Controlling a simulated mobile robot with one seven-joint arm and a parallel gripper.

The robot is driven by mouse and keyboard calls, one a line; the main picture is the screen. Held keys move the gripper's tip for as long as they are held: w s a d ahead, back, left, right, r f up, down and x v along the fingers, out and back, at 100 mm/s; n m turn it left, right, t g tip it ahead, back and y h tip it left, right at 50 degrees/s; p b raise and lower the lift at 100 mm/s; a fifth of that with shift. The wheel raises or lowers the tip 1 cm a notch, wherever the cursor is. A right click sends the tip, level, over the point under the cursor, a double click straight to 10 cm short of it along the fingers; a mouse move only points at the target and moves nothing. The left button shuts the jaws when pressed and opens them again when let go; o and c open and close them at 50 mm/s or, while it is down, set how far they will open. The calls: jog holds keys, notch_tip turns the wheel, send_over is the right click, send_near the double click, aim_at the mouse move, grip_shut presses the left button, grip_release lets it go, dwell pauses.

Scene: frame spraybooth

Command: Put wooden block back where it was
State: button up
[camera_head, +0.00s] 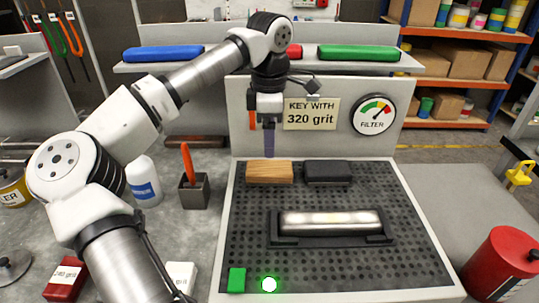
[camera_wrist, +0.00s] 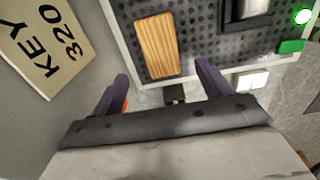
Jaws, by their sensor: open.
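The wooden block (camera_head: 269,171) lies flat on the black perforated board (camera_head: 250,222), near its back left. It also shows in the wrist view (camera_wrist: 156,46), just beyond the fingertips. My gripper (camera_head: 268,152) hangs above and just behind the block, pointing down. In the wrist view its two purple fingers (camera_wrist: 162,74) are wide apart with nothing between them. The exact height of the fingertips over the block cannot be told.
A dark block (camera_head: 328,172) lies right of the wooden one. A shiny metal bar (camera_head: 330,222) sits in a black holder in front. A green block (camera_head: 237,280) and a lit green lamp (camera_head: 270,284) are at the front edge. An upright panel (camera_head: 240,100) stands behind.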

jog(key=shift+r, duration=1.2)
